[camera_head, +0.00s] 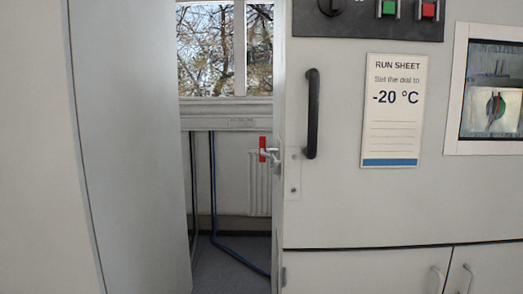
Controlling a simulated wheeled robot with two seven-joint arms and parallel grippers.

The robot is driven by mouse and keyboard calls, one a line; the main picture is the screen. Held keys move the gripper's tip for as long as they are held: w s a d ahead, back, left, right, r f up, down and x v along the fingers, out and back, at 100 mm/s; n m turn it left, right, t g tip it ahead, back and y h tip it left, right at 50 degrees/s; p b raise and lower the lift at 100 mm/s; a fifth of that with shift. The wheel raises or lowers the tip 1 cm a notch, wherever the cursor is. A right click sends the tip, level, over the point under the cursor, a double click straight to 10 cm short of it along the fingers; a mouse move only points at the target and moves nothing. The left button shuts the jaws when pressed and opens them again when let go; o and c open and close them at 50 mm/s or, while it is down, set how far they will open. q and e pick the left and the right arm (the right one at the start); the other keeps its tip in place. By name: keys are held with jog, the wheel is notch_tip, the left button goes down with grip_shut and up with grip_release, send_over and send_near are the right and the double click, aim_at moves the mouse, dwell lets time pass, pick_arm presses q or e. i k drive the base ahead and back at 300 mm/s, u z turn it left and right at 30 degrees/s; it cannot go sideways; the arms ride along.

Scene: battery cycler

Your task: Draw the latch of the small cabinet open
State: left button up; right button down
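A small metal latch-like fitting (271,157) with an upright red grip (262,149) sticks out to the left from the edge of the large white cabinet (360,210). I cannot tell from this view whether it is the latch of the small cabinet, or whether it is drawn. A metal plate with a keyhole-like spot (293,189) sits on the white front just right of the fitting. Neither of my grippers is in view.
The white front carries a black vertical handle (313,114), a run sheet (393,110) reading -20 °C, green (387,8) and red (429,10) buttons, and a window (493,92). Lower doors have pale handles (437,279). A grey panel (130,150) stands left; a narrow gap shows behind.

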aim_at(264, 152)
jog(key=z, duration=0.1)
jog(key=k, duration=0.35)
jog(key=u, duration=0.8)
jog(key=i, duration=0.85)
jog(key=z, duration=0.35)
